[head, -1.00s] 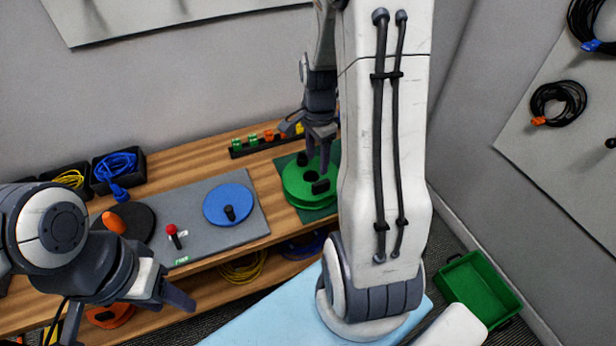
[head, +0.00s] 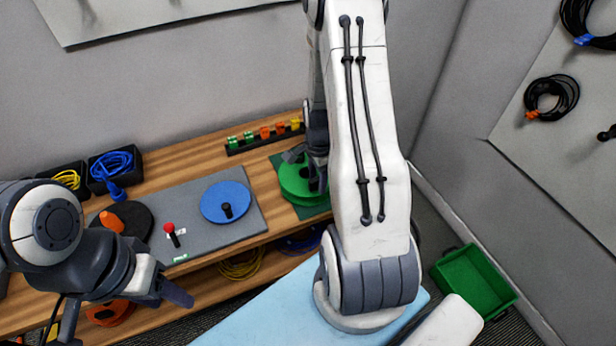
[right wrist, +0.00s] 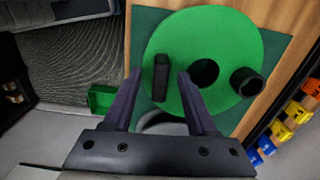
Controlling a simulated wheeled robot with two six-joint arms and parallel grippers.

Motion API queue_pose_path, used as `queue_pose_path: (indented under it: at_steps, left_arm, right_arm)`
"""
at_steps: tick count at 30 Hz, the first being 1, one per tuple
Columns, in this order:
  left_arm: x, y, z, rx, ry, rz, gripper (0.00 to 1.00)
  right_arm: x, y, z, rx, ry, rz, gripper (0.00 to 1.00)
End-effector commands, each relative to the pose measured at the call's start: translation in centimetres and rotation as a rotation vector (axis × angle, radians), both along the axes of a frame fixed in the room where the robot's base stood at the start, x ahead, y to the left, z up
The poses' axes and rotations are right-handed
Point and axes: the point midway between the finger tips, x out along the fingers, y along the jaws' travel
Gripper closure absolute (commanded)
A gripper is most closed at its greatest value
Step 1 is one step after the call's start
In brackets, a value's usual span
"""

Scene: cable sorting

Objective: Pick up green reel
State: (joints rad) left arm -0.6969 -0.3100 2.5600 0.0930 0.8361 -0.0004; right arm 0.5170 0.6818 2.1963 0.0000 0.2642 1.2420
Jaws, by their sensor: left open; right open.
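The green reel (head: 296,181) lies flat on a dark green mat (head: 306,211) at the right part of the wooden bench, partly hidden by my right arm. In the right wrist view the reel (right wrist: 215,45) shows a centre hole, a black upright block and a black round knob. My right gripper (right wrist: 172,76) is open above the reel, and the black block (right wrist: 161,78) appears between its fingertips, nearer the left one. I cannot tell whether the fingers touch it. My left gripper (head: 176,290) is open and empty in front of the bench at the left.
A blue disc (head: 226,202) with a black knob and a red-topped lever (head: 170,231) sit on a grey panel left of the reel. A black rack (head: 266,137) of coloured connectors stands behind it. A green bin (head: 474,281) is on the floor at right.

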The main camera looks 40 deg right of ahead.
Motion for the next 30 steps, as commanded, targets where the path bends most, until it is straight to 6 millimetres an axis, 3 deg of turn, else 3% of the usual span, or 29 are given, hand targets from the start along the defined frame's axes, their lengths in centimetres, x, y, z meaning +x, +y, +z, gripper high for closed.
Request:
queue_pose_path:
  at_steps: [6, 8, 11, 30]
  left_arm:
    - [0.00, 0.00, 0.00, 0.000, 0.000, 0.000, 0.50]
    - [0.00, 0.00, -0.01, 0.000, 0.000, 0.000, 0.50]
    - [0.00, 0.00, -0.01, 0.000, 0.000, 0.000, 0.50]
    - [0.00, 0.00, 0.00, 0.000, 0.000, 0.000, 0.50]
  right_arm:
    - [0.02, -0.02, -0.11, 0.000, -0.001, 0.000, 0.43]
    - [0.02, -0.02, -0.10, 0.000, -0.001, 0.000, 0.62]
    - [0.00, -0.03, -0.09, 0.000, -0.001, 0.000, 1.00]
    - [0.02, -0.04, -0.05, 0.000, -0.001, 0.000, 1.00]
